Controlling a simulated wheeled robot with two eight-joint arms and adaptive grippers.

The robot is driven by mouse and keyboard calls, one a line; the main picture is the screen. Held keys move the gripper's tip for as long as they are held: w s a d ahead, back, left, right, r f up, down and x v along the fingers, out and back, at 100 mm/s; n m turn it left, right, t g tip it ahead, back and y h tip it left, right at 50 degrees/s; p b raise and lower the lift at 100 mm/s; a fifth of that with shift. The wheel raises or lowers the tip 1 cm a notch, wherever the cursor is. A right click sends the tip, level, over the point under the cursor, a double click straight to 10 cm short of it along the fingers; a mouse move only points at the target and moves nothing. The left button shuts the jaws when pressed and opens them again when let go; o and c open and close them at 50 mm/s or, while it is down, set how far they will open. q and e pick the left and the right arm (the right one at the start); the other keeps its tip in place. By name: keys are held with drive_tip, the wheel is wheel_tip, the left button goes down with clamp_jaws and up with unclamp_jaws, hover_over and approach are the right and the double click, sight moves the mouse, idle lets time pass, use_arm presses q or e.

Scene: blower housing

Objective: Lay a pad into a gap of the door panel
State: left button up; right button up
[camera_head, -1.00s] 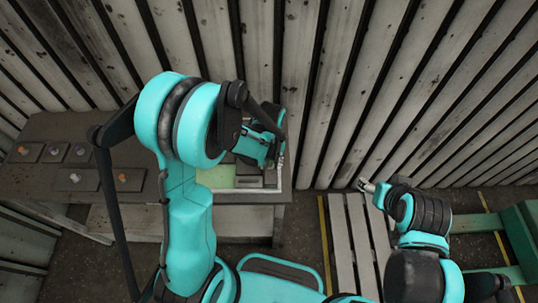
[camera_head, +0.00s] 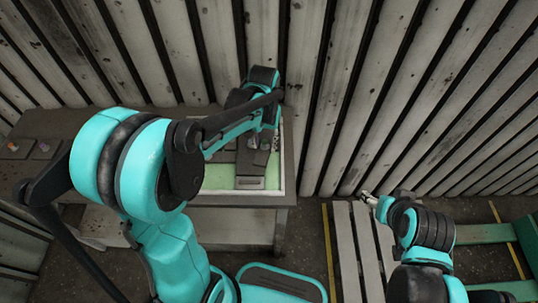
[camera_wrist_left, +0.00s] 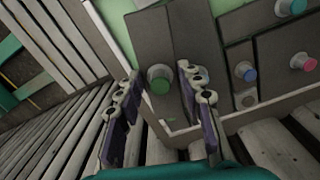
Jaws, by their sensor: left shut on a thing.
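The door panel (camera_head: 217,178) is a green board with a pale rim at the table's right end; part of its green face (camera_wrist_left: 118,28) and its rim (camera_wrist_left: 191,130) show in the left wrist view. My left gripper (camera_head: 262,137) is over it, coming from the back. In the left wrist view its fingers stand either side of a green knob (camera_wrist_left: 159,79) on a dark grey pad (camera_wrist_left: 146,38), and it is shut on this pad. Whether the pad touches the panel I cannot tell. My right gripper (camera_head: 366,196) is away from the table, its jaws too small to judge.
Other grey pads with teal (camera_wrist_left: 288,7), blue (camera_wrist_left: 245,71) and pink (camera_wrist_left: 303,62) knobs lie close together beside the held pad. More pads (camera_head: 46,149) lie on the table's left. A slatted wall (camera_head: 330,90) rises close behind. A slatted pallet (camera_head: 346,255) is at right.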

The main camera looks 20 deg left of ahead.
use_arm(q)
drive_tip(key=shift+s+d+r+n+p, duration=0.8)
drive_tip(key=shift+d+p, duration=0.35)
drive_tip(key=shift+p, duration=2.1)
drive_tip(key=n, duration=0.1)
hover_over(273, 172)
drive_tip(key=f, duration=0.6)
drive_tip(key=shift+w+f, duration=0.2)
drive_tip(key=shift+f, duration=0.15)
drive_tip(key=shift+s+r, duration=0.1)
drive_tip(key=shift+b, duration=0.5)
drive_tip(key=shift+f+b, duration=0.6)
drive_tip(key=shift+b, duration=0.05)
drive_tip(key=shift+s+f, duration=0.15)
drive_tip(key=shift+f, duration=0.05)
